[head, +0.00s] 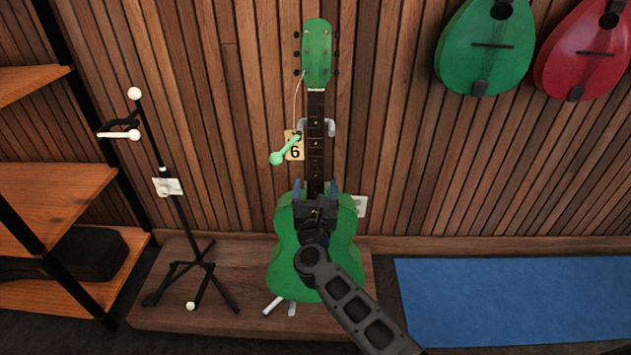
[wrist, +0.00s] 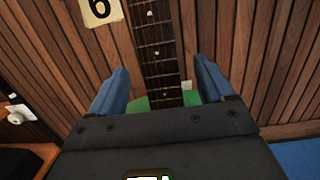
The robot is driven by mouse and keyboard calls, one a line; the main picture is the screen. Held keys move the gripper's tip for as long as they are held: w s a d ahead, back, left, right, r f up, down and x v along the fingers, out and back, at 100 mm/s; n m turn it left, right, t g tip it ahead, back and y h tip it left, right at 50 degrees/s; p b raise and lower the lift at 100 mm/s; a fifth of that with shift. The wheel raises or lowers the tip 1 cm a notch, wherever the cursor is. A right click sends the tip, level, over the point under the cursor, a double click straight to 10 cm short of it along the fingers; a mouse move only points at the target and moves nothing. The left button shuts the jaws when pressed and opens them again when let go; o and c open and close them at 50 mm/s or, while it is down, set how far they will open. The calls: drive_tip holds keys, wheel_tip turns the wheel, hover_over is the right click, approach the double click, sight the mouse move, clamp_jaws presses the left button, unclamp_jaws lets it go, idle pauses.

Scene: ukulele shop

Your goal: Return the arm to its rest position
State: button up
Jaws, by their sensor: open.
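My gripper (head: 317,188) is in front of the green ukulele (head: 342,240), at the place where its neck meets its body. In the wrist view my gripper (wrist: 158,85) has its two blue fingers wide apart. The dark neck (wrist: 155,45) shows between them, and I cannot tell how far it is from the fingers. The ukulele stands upright on a stand, with its headstock (head: 317,52) at the top. My dark arm reaches up from the lower right and hides part of the body.
A tag marked 6 (head: 294,150) hangs by the neck near a light green peg (head: 279,157). An empty black stand (head: 170,185) and wooden shelves (head: 60,200) are at left. Green (head: 487,50) and red (head: 585,55) instruments hang at upper right. A blue mat (head: 520,300) lies clear at right.

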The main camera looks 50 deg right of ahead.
drive_tip(key=shift+v, duration=2.3)
drive_tip(key=shift+r, duration=0.1)
drive_tip(key=s+a+r+n+t+y+p, duration=0.35)
drive_tip(key=s+a+n, duration=0.35)
drive_tip(key=s+n, duration=0.4)
drive_tip(key=s+a+r+n+t+y+p, duration=0.3)
drive_tip(key=s+a+r+n+y, duration=0.35)
drive_tip(key=n, duration=0.65)
drive_tip(key=s+a+r+n+g+y+p, duration=0.2)
drive_tip(key=s+a+r+n, duration=0.2)
drive_tip(key=s+n, duration=0.5)
drive_tip(key=s+a+r+n+g+y+p, duration=0.1)
drive_tip(key=s+a+r+n+y+p, duration=0.2)
drive_tip(key=n, duration=1)
drive_tip(key=shift+s+a+r+g, duration=0.35)
drive_tip(key=shift+s+a+r, duration=0.65)
drive_tip(key=shift+s+r, duration=2.15)
drive_tip(key=shift+s+f, duration=0.5)
